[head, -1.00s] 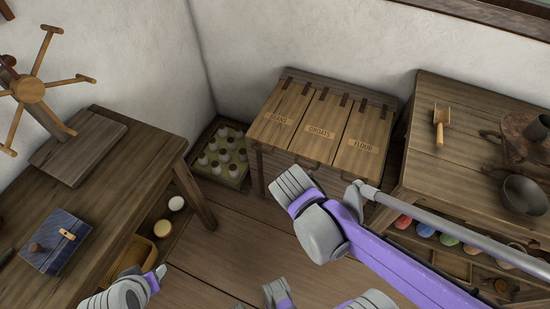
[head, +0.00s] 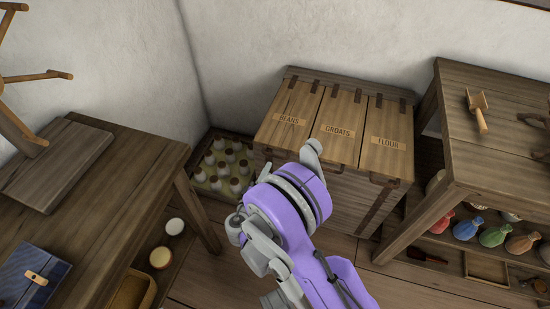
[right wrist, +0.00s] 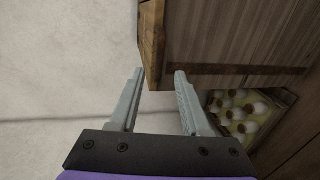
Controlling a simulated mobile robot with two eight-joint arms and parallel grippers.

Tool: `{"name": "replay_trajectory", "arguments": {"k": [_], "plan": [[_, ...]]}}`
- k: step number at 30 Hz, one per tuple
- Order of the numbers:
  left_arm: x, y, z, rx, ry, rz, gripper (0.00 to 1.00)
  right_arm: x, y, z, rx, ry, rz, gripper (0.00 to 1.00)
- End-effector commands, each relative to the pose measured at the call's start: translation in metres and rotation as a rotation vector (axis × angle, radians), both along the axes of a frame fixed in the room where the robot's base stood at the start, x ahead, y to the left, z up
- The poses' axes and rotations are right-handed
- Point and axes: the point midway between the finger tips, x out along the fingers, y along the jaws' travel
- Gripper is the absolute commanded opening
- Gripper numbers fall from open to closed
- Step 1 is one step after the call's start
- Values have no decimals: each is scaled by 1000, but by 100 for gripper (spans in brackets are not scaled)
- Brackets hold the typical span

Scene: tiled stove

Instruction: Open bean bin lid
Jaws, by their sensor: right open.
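The bean bin lid (head: 289,112), lettered BEANS, is the left of three flat wooden lids on a chest by the wall. It lies shut, with dark hinge straps at its back edge. My right gripper (head: 311,152) is at the chest's front, and my purple wrist hides part of the front there. In the right wrist view my right gripper (right wrist: 158,73) is open and empty. A wooden edge of the chest (right wrist: 152,45) shows just ahead, between the fingertips in the picture; I cannot tell whether they touch it. My left gripper is out of view.
The groats lid (head: 339,125) and flour lid (head: 385,142) lie shut beside it. A crate of bottles (head: 222,165) stands on the floor left of the chest. A table (head: 90,215) is at left and a shelved bench (head: 460,130) at right.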

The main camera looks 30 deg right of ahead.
Motion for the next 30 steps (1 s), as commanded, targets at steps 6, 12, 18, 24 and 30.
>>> {"name": "replay_trajectory", "arguments": {"k": [6, 12, 18, 24, 30], "plan": [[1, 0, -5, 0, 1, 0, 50, 26, -33, -9, 1, 1, -5, 47], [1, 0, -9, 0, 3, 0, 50, 48, -58, -16, 2, 0, -3, 47], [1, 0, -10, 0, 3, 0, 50, 59, -71, -19, 3, 1, -2, 47], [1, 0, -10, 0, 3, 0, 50, 61, -72, -19, 3, 1, -1, 47], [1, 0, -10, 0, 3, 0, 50, 61, -72, -19, 3, 1, -1, 33]]}}
